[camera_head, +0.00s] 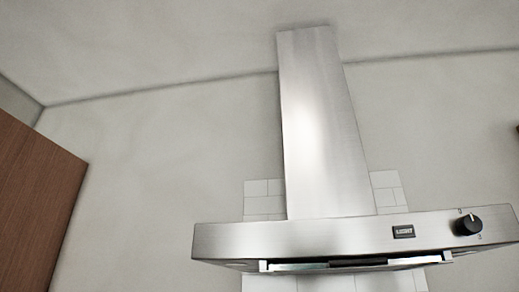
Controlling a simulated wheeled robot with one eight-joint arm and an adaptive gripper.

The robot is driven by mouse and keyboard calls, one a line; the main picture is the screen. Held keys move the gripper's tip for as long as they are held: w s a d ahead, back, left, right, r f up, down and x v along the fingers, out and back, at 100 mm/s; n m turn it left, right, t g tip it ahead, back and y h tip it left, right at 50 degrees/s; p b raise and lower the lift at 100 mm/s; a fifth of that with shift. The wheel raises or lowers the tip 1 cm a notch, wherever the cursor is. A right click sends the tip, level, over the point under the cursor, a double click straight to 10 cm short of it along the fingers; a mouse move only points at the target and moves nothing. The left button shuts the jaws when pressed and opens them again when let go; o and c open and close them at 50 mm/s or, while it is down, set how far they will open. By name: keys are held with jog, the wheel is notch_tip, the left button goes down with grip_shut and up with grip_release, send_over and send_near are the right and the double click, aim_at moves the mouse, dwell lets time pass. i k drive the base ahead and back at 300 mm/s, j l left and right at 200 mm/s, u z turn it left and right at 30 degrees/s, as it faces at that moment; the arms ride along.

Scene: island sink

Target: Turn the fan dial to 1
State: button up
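The fan dial (467,225) is a round black knob on the right part of the range hood's front panel (310,238). Small marks sit around the dial, but they are too small to read surely. A light pointer line shows at its upper right edge. A small dark button labelled LIGHT (403,231) is to the left of the dial. My gripper is not in this view.
The steel hood chimney (322,125) rises from the hood to the ceiling. White tiles (262,200) cover the wall behind. A brown wooden cabinet (35,205) stands at the far left. The space in front of the panel looks clear.

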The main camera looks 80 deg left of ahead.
aim_at(468, 225)
jog(key=u, duration=2.55)
